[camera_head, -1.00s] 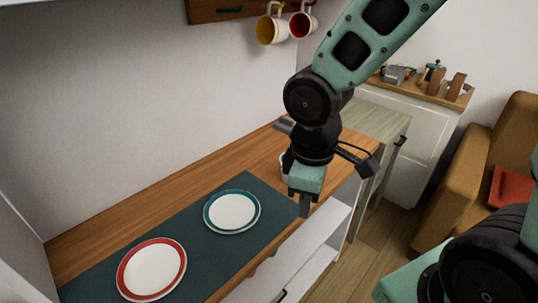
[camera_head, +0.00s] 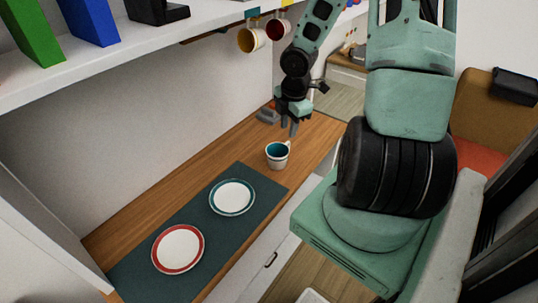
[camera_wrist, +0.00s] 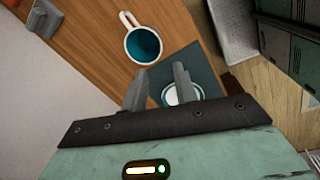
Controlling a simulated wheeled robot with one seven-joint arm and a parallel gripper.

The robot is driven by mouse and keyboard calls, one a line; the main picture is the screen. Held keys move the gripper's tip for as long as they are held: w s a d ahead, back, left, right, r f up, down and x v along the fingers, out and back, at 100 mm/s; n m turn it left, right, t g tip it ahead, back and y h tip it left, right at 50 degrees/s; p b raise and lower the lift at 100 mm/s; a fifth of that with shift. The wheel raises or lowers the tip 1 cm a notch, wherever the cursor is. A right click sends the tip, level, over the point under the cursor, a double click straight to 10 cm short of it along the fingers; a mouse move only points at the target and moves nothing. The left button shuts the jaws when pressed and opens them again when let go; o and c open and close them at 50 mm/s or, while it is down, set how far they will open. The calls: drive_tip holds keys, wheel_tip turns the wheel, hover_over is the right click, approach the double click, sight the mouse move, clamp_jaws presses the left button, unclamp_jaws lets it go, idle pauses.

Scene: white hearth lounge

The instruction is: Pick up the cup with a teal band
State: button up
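The cup (camera_head: 277,155), white outside with a teal inside, stands upright on the wooden counter, just past the far end of the dark placemat. In the wrist view the cup (camera_wrist: 130,42) is above the fingers, its white handle pointing up and left. My gripper (camera_head: 293,128) is above and beyond the cup in the head view, apart from it. In the wrist view my gripper (camera_wrist: 160,75) has two fingers spread with nothing held between them. Any teal band on the cup's outside is too small to make out.
A teal-rimmed plate (camera_head: 232,197) and a red-rimmed plate (camera_head: 178,249) lie on the placemat (camera_head: 215,262). A yellow-lined mug (camera_head: 250,40) and a red-lined mug (camera_head: 278,29) hang under the shelf. A grey object (camera_head: 268,116) is near the wall. Bare counter (camera_head: 215,152) lies along the wall.

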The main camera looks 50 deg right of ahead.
sight(283, 157)
drive_tip(key=f+b, duration=0.2)
drive_tip(key=f, duration=0.2)
drive_tip(key=w+f+b, duration=0.1)
drive_tip(key=f+b, duration=0.1)
drive_tip(key=f, duration=0.1)
drive_tip(key=f+b, duration=0.2)
drive_tip(key=f, duration=0.2)
drive_tip(key=shift+w+d+f, duration=0.15)
drive_tip(key=shift+d+f, duration=0.05)
drive_tip(key=shift+f, duration=0.1)
drive_tip(key=f+b, duration=0.2)
drive_tip(key=f, duration=0.1)
drive_tip(key=f+b, duration=0.1)
drive_tip(key=f, duration=0.1)
drive_tip(key=shift+w+a+f, duration=0.1)
drive_tip(key=shift+w, duration=0.25)
clamp_jaws()
